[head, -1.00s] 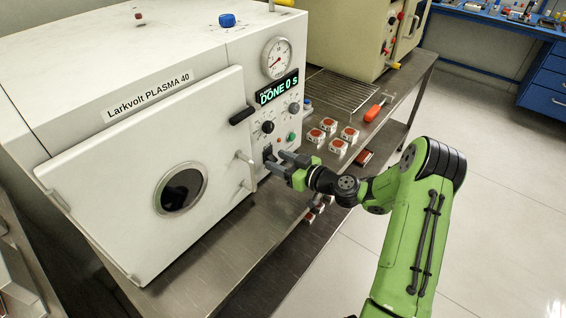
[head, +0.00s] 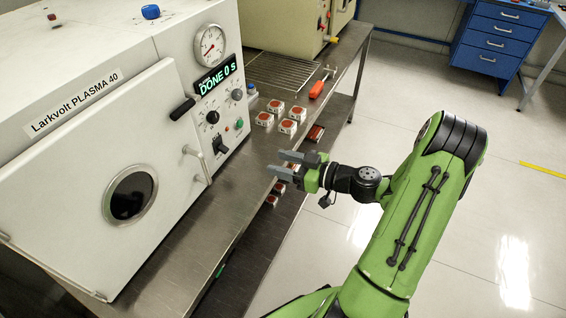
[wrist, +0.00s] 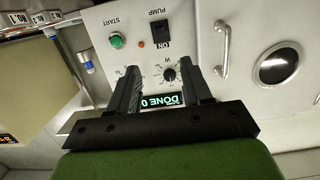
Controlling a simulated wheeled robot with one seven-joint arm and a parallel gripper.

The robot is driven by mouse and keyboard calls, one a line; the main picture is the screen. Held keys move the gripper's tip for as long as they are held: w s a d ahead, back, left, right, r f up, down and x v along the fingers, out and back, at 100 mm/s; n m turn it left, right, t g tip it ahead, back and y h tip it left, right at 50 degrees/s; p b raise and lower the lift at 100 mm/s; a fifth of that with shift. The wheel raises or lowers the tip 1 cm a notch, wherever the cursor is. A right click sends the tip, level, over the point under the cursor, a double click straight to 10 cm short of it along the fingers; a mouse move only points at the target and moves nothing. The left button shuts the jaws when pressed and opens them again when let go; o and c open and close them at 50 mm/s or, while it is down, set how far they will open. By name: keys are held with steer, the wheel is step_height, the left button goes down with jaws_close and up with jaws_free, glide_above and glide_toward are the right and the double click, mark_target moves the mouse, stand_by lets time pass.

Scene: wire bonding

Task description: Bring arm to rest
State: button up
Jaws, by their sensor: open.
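My gripper (head: 285,163) is open and empty in the head view. It is in the air over the front edge of the steel bench, apart from the plasma machine. In the wrist view its two fingers (wrist: 170,82) point at the machine's control panel with a gap between them. The white plasma machine (head: 82,140) stands at the left with its round-windowed door (head: 105,185) closed. Its display (head: 215,76) reads "DONE 0 s". A dark pump switch (head: 220,145) sits low on the panel, and it also shows in the wrist view (wrist: 160,33).
Several small white boxes with red tops (head: 288,127) stand on the steel bench (head: 190,208) beyond my gripper. A beige machine (head: 280,22) stands farther back. The floor (head: 490,170) right of the bench is open.

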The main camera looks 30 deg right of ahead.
steer(key=s+a+r+n+g+h+p, duration=0.25)
steer(key=s+a+r+g+p, duration=0.35)
steer(key=a+g, duration=0.45)
steer(key=s+r+m+t+h+p, duration=0.3)
steer(key=s+r+m+h, duration=0.4)
steer(key=s+r, duration=0.7)
steer(key=s+d+m, duration=0.1)
steer(key=s+m, duration=0.1)
steer(key=shift+s+r+m, duration=0.2)
steer(key=shift+r+m, duration=0.15)
stand_by(0.4)
